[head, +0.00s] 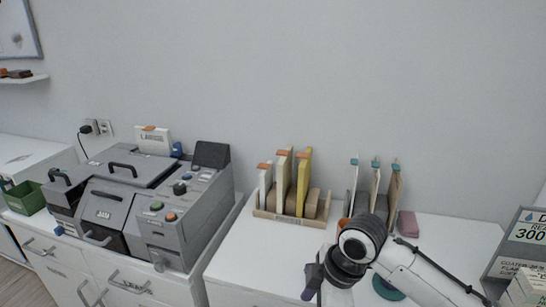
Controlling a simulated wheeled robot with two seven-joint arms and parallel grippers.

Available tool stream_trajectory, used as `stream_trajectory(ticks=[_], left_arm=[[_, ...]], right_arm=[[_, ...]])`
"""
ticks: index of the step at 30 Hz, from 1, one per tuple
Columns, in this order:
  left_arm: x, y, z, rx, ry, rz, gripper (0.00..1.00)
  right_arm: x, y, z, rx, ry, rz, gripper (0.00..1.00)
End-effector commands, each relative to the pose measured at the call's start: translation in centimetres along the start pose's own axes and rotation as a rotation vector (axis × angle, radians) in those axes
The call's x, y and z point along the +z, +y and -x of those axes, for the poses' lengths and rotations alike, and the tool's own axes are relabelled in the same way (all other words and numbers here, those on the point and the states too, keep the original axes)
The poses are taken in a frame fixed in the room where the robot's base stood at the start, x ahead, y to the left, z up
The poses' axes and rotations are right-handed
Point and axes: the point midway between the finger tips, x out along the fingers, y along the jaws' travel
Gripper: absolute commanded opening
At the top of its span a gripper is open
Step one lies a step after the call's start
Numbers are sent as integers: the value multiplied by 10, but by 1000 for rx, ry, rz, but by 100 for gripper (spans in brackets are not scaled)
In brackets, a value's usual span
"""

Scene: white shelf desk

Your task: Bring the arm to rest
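My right arm (410,272) comes in from the lower right and reaches over the front of the white desk. Its white links and dark joint (362,240) bend down toward my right gripper (314,280), near the bottom edge of the picture. The gripper is small and dark here, and I cannot tell whether its fingers are open or shut. The arm hides part of the desk top and the lower part of the right-hand rack. My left arm and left gripper are not in view.
A grey machine (140,205) stands on the left cabinet. A wooden rack (290,216) holds several upright boards. More upright files (375,190) stand right of it, beside a pink block (407,223). A grey sign (525,245) stands far right. The desk top left of my gripper is clear.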

Motion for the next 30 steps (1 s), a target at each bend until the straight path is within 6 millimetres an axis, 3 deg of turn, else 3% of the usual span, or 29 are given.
stream_trajectory(ticks=[6,11,17,21,27,30], left_arm=[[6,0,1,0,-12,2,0],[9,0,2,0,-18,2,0],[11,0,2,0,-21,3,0],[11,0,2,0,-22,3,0],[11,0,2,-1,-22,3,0],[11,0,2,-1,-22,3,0]], right_arm=[[-18,-27,-63,54,198,-233,66],[-12,-47,-104,132,341,-488,66],[31,-82,-139,257,445,-804,66],[79,-118,-153,363,465,-992,66],[138,-166,-154,490,451,-1135,66],[150,-177,-152,518,445,-1158,66]])
